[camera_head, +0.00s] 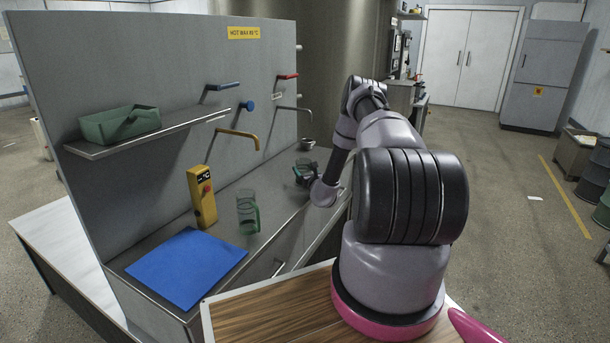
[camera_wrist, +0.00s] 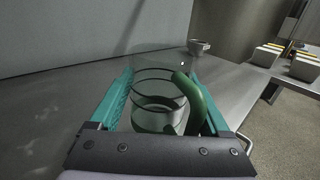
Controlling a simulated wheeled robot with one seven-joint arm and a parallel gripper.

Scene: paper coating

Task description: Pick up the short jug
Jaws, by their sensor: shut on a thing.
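The short jug (camera_wrist: 152,100) is clear with dark rings and a green handle (camera_wrist: 190,98). In the wrist view it stands between the two teal fingers of my gripper (camera_wrist: 160,98), which is shut on it. In the head view the short jug (camera_head: 303,170) is at the far end of the grey counter, partly hidden by my gripper (camera_head: 309,172). I cannot tell whether its base touches the counter. A taller clear jug (camera_head: 247,211) with a green handle stands upright on the counter nearer to me.
Brass (camera_head: 238,136) and grey (camera_head: 293,109) taps stick out from the panel. A green tray (camera_head: 120,125) is on the shelf (camera_head: 185,132).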

